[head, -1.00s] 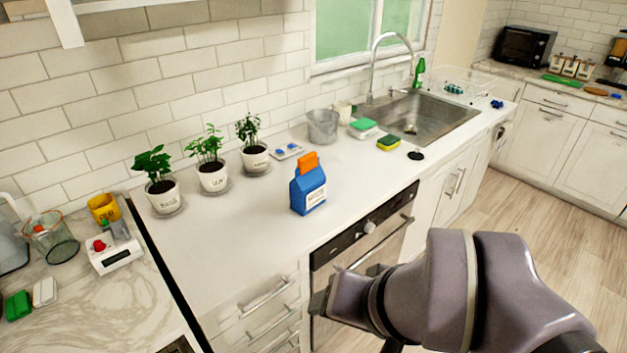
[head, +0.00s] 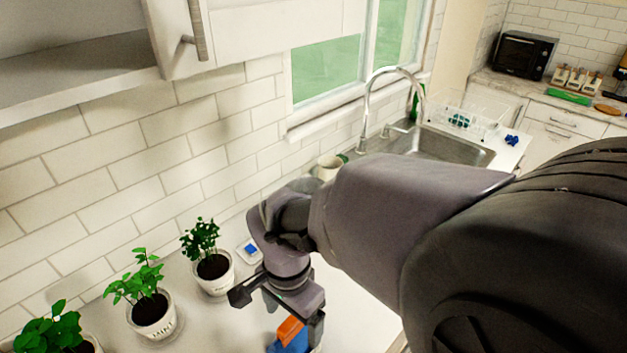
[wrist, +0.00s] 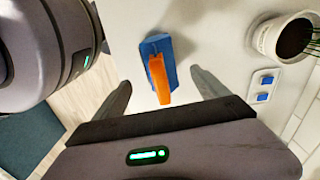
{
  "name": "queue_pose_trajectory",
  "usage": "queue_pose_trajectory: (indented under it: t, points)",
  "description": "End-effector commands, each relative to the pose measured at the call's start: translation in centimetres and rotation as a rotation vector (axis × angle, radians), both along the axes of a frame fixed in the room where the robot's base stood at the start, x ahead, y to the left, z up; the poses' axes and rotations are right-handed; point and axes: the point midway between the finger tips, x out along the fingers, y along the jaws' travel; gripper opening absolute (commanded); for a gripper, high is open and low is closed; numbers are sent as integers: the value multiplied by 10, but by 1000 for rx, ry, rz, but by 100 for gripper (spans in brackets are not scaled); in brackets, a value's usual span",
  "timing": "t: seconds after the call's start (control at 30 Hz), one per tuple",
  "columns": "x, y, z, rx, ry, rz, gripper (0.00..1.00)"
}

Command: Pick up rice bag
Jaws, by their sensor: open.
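The rice bag (head: 287,341) is blue with an orange top and stands on the white counter, partly cut off by the bottom edge of the head view. In the wrist view the rice bag (wrist: 160,62) shows from above, its orange strip pointing toward my gripper. My gripper (head: 278,303) is above the bag in the head view, pointing down. In the wrist view my open gripper (wrist: 160,84) has one finger on each side of the bag, with gaps between. No contact is visible.
Several potted plants (head: 212,270) line the counter by the wall, left of my gripper. A small tray with blue pieces (head: 250,250) lies behind it. A mug (head: 329,167) and sink (head: 440,146) are further right. A cabinet (head: 270,30) overhangs at the top.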

Motion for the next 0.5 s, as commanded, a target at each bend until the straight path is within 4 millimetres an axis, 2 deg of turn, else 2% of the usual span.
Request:
queue_pose_trajectory:
  t: [0.03, 0.17, 0.4, 0.5]
  points:
    - [0, 0, -14, -1, 1, 0, 85]
    - [0, 0, -27, 1, 1, -1, 85]
    - [0, 1, -73, 1, 1, -1, 85]
    - [0, 1, -79, 2, -1, -1, 85]
